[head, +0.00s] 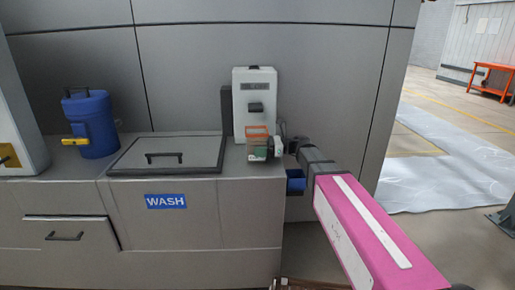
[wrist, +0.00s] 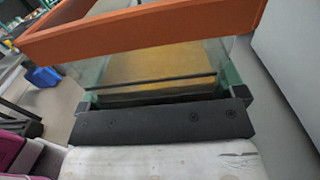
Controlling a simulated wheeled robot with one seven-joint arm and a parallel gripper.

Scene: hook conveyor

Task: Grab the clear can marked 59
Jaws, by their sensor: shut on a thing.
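A clear can with an orange rim (head: 257,131) is at the right end of the counter, in front of the white machine. In the wrist view the clear can (wrist: 160,68) fills the upper middle, its orange rim at the top and a yellowish area showing through its wall. My gripper (head: 275,147) is shut on the can from its right side. Its dark bar shows across the wrist view, against the can's near side. I cannot read any number on the can. I cannot tell whether the can touches the counter.
The white machine (head: 254,95) stands close behind the can. A lidded hatch (head: 166,153) over a WASH sign (head: 166,202) is to the left, then a blue canister (head: 94,125) with a yellow tap. A small blue box (head: 295,181) is below my gripper. Open floor lies at right.

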